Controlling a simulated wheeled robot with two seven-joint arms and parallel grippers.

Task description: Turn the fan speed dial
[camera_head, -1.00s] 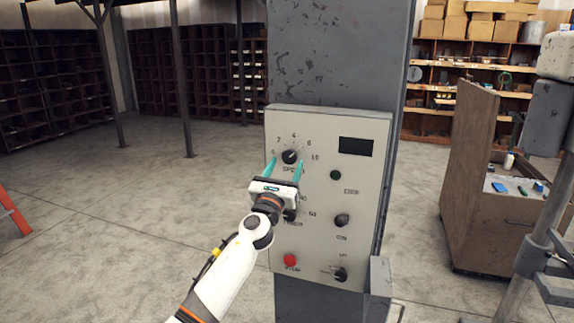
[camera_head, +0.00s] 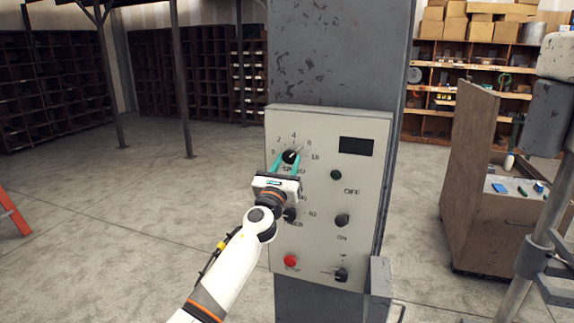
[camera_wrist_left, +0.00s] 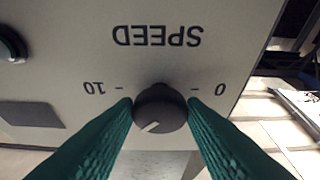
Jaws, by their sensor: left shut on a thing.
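The fan speed dial (camera_head: 290,156) is a round black knob above the word SPEED at the top left of the grey control panel (camera_head: 315,215). My left gripper (camera_head: 286,163) has its two teal fingers on either side of the knob, shut on it. In the left wrist view the knob (camera_wrist_left: 160,110) sits between both fingertips, with the panel upside down. Its white pointer line points down and left there, up and right in the head view, near the 6. My right gripper is not in view.
Below my gripper is a second knob (camera_head: 290,214), partly hidden, and a red button (camera_head: 290,261). A wooden cabinet (camera_head: 490,205) stands at right.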

